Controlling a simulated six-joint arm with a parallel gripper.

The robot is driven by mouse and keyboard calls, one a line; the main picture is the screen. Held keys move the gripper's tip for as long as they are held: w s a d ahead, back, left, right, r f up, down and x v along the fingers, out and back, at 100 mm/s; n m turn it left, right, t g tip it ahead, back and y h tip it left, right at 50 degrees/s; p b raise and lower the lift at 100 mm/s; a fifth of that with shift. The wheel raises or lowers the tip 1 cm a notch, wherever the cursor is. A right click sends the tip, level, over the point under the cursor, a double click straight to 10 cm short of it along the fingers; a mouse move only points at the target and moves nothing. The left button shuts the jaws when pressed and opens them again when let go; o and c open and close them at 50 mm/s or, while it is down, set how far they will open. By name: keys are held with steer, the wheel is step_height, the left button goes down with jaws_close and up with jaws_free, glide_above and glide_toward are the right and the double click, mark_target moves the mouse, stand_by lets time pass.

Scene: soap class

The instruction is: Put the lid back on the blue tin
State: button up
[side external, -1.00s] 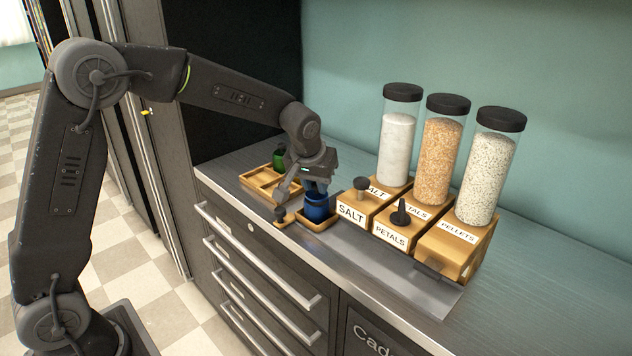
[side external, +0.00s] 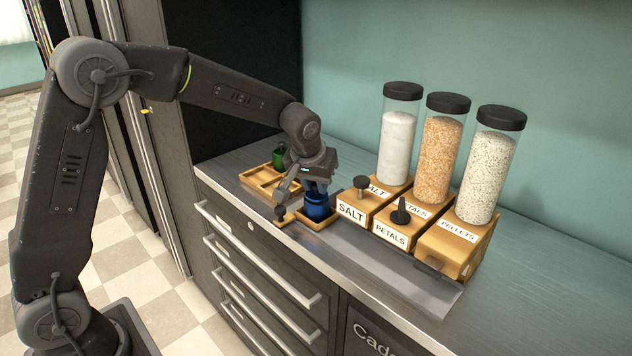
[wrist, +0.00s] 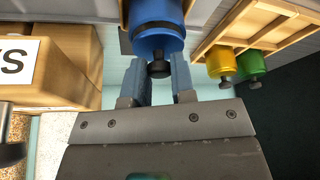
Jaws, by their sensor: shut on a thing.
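The blue tin (side external: 317,208) stands upright in a small wooden tray (side external: 318,224) near the counter's front edge. My gripper (side external: 313,184) points down right over it. In the wrist view, my gripper (wrist: 163,70) has its two fingers around the dark knob (wrist: 158,69) of a blue lid (wrist: 158,44). The lid lines up with the blue tin (wrist: 155,12) at its top. I cannot tell whether the lid sits fully down, as the gripper hides the joint in the side view.
A wooden tray (side external: 256,182) with a green tin (side external: 279,158) is to the left; the wrist view also shows a yellow tin (wrist: 221,64). A dark knobbed piece (side external: 281,214) lies in front. Wooden stands (side external: 352,212) with tall jars (side external: 440,150) are close on the right.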

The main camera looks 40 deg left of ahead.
steer(key=o, duration=1.5)
steer(key=shift+c, duration=0.2)
steer(key=shift+r, duration=3.5)
jaws_close()
steer(key=shift+f, duration=0.3)
